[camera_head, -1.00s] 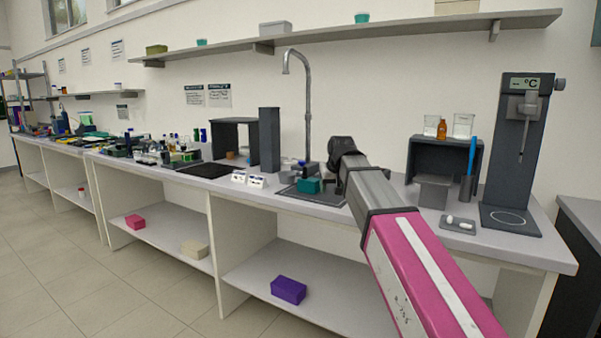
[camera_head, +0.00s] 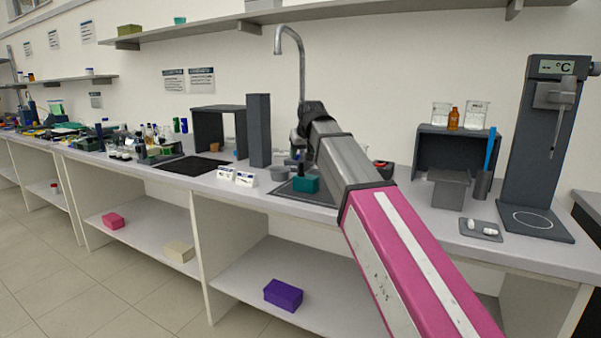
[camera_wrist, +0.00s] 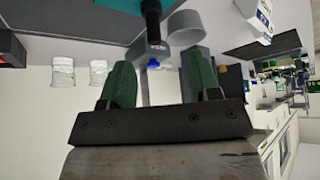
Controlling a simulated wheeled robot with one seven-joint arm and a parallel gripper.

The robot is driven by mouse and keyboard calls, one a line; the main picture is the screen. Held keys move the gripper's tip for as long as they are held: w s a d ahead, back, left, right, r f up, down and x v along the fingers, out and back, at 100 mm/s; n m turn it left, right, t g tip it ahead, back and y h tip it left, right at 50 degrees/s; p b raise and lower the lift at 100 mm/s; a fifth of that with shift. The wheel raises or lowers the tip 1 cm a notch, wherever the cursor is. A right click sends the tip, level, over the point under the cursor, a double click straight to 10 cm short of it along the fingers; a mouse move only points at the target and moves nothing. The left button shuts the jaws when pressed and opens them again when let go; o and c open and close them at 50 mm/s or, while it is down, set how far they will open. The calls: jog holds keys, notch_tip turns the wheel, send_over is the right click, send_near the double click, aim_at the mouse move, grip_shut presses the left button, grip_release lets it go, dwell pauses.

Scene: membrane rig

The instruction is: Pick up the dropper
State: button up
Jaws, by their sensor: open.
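I cannot pick out the dropper with certainty in either view. In the wrist view my gripper (camera_wrist: 160,84) is open, with its two green fingers apart and nothing held between them. Beyond the gap stands a dark item (camera_wrist: 152,22) with a small blue part (camera_wrist: 153,66) near it; I cannot tell what these are. In the head view my arm reaches over the bench by the sink area, and its own links hide the fingers. A blue stick (camera_head: 491,150) stands in a small grey holder (camera_head: 482,185) at the right.
A teal box (camera_head: 306,185), a grey cup (camera_head: 279,173) and small white boxes (camera_head: 245,179) are close to the arm. A tall grey column (camera_head: 259,130) and a tap (camera_head: 300,70) rise behind. A stand with a display (camera_head: 548,150) is at the right.

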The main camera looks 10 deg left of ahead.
aim_at(301, 163)
jog(key=x, duration=0.8)
jog(key=shift+d+f, duration=0.15)
jog(key=shift+d, duration=0.1)
jog(key=c, duration=1)
